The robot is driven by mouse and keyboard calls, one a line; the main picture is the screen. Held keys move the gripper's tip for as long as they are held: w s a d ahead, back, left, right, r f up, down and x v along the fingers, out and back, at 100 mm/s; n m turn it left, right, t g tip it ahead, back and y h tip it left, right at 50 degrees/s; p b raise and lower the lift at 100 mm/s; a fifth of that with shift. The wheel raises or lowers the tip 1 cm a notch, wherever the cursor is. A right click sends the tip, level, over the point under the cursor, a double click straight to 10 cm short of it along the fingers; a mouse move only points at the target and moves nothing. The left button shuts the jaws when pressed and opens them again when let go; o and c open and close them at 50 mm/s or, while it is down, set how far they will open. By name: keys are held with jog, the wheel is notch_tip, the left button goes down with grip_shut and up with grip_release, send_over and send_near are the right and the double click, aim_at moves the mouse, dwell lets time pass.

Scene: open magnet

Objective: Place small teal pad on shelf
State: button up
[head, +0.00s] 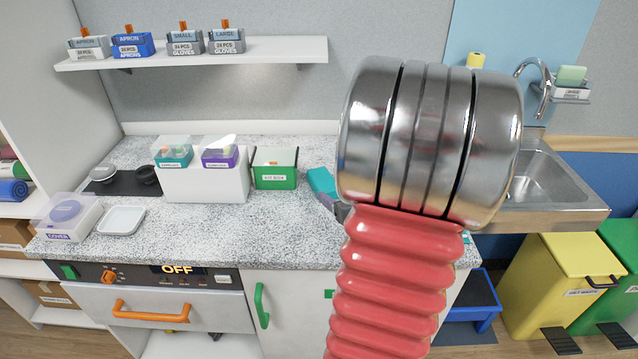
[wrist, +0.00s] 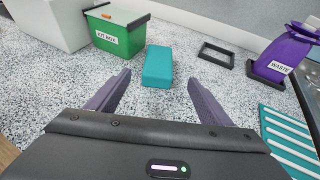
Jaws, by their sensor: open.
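The small teal pad (wrist: 157,66) lies flat on the speckled counter in the wrist view, just beyond my fingertips. In the head view a teal piece (head: 322,183) shows at the left edge of my arm, which hides much of that area. My gripper (wrist: 158,82) is open and empty, with its two purple fingers spread and pointing toward the pad, one to each side of its near end. The white wall shelf (head: 290,50) is at the upper left in the head view, with several glove and apron boxes on its left and middle part.
A green kit box (head: 275,168) stands left of the pad. The wrist view shows a dark empty frame (wrist: 228,52), a purple waste bin (wrist: 285,55) and a teal striped item (wrist: 290,135) to the right. The wall shelf's right end is clear.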

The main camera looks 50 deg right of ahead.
aim_at(326, 183)
dwell(0.3)
jog(key=shift+x, duration=4.3)
jog(key=shift+x, duration=2.6)
jog(key=shift+a, duration=0.1)
jog(key=c, duration=1.2)
jog(key=shift+r, duration=0.1)
